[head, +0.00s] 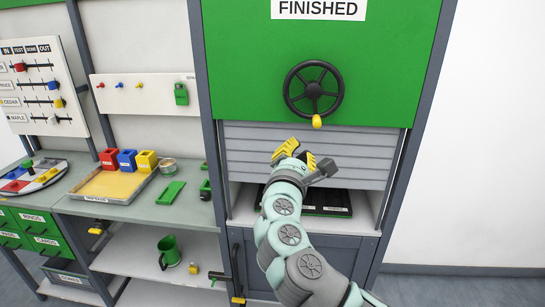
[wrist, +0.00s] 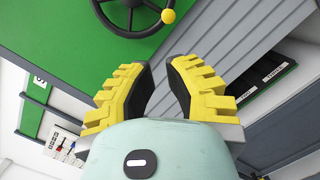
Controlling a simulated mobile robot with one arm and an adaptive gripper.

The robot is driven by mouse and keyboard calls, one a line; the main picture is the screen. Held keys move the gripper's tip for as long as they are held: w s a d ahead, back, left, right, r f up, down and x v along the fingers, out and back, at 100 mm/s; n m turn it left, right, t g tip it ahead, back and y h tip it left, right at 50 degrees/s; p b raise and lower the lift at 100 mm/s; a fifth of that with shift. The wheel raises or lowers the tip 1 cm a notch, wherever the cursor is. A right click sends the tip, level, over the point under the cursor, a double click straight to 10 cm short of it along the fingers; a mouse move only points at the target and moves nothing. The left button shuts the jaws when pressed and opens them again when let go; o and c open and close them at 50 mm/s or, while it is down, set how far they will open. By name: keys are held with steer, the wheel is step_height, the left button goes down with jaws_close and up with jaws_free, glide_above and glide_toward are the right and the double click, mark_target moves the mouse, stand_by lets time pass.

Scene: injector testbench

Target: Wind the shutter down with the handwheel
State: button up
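The black handwheel (head: 313,88) is mounted on the green panel below the FINISHED sign. Its yellow knob (head: 317,122) is at the bottom of the rim. The knob also shows in the wrist view (wrist: 168,16), beyond the fingertips. The grey slatted shutter (head: 345,150) hangs below the green panel and is partly down, with an open gap under its lower edge. My gripper (head: 293,153) is in front of the shutter, below and left of the knob, apart from it. In the wrist view its yellow fingers (wrist: 158,62) are spread with nothing between them.
A black tray (head: 328,202) lies in the compartment under the shutter, partly hidden by my arm. A workbench at left holds a yellow tray (head: 113,185), coloured boxes (head: 127,160) and a green plate (head: 171,192). A green mug (head: 168,251) stands on the shelf below.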

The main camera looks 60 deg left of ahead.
steer(key=a+m+b, duration=0.1)
steer(key=s+a+f+m+b, duration=0.1)
steer(key=a+b, duration=0.1)
steer(key=a+f+m+b, duration=0.1)
steer(key=m, duration=0.1)
steer(key=shift+s+a+f+t+h, duration=0.15)
steer(key=shift+s+a+t+h, duration=0.15)
steer(key=shift+t, duration=0.1)
jaws_close()
steer(key=w+a+r+p, duration=0.1)
steer(key=w+a+p, duration=0.1)
steer(key=w, duration=0.3)
steer(key=w+a+r+m+p, duration=0.1)
steer(key=w+a+r+p, duration=0.1)
steer(key=w, duration=0.3)
steer(key=shift+w+a+r+p, duration=0.15)
steer(key=shift+a+p, duration=0.15)
steer(key=shift+p, duration=0.2)
steer(key=shift+w+d+n, duration=0.2)
steer(key=shift+w+n, duration=0.05)
steer(key=shift+n, duration=0.25)
